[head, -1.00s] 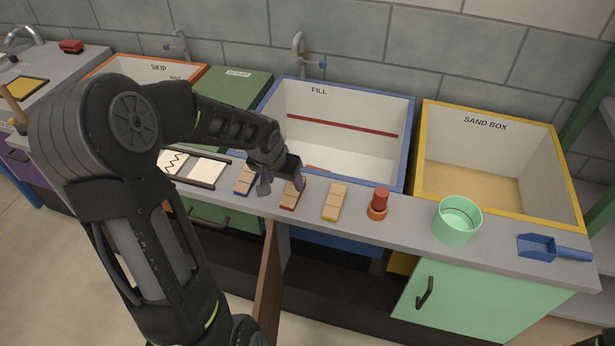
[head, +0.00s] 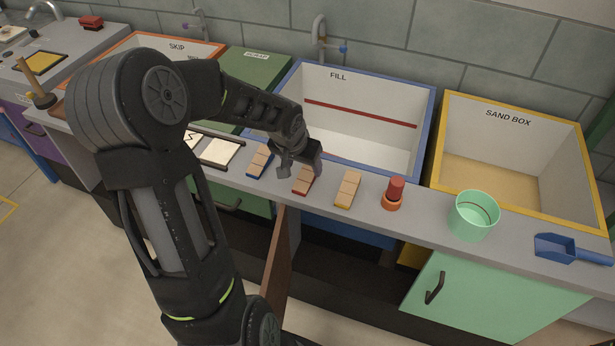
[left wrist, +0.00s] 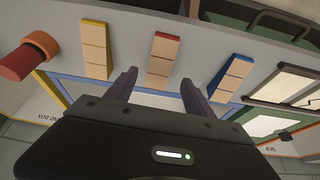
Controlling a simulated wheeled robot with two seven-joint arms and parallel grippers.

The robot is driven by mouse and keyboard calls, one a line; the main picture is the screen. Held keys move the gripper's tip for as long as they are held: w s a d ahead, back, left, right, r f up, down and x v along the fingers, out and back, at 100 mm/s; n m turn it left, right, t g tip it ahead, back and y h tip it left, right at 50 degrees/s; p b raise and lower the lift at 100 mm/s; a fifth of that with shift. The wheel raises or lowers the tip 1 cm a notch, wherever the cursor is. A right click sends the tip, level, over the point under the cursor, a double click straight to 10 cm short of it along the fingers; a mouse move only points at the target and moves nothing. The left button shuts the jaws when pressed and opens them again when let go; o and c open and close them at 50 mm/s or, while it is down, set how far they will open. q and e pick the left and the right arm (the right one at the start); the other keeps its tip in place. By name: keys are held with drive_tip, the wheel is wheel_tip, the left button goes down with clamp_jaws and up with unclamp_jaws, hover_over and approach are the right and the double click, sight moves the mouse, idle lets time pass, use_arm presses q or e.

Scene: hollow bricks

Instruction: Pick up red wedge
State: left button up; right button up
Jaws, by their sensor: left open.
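The red wedge (head: 304,183), pale tan blocks with red edging, lies on the grey counter ledge in front of the FILL basin. It also shows in the left wrist view (left wrist: 163,60), at top centre. My left gripper (head: 301,168) is open just above the wedge and partly hides its back end in the head view. In the left wrist view its two fingers (left wrist: 160,80) stand apart on either side of the wedge's near end, with nothing between them gripped. My right gripper is not in view.
A blue-edged wedge (head: 260,162) lies left of the red one, a yellow-edged wedge (head: 347,189) right. Further right are a red cylinder in an orange ring (head: 394,193), a mint cup (head: 474,215) and a blue scoop (head: 560,247). The FILL basin (head: 427,125) stands behind.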

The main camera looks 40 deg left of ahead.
sight(307, 174)
use_arm(q)
drive_tip(key=b+x, duration=0.3)
drive_tip(key=x, duration=0.2)
drive_tip(key=shift+d, duration=0.1)
drive_tip(key=shift+w+f, duration=0.1)
drive_tip(key=shift+f, duration=0.05)
drive_tip(key=shift+f+b, duration=0.25)
drive_tip(key=shift+b, duration=0.35)
idle(0.5)
drive_tip(key=shift+c, duration=0.4)
clamp_jaws()
idle(0.4)
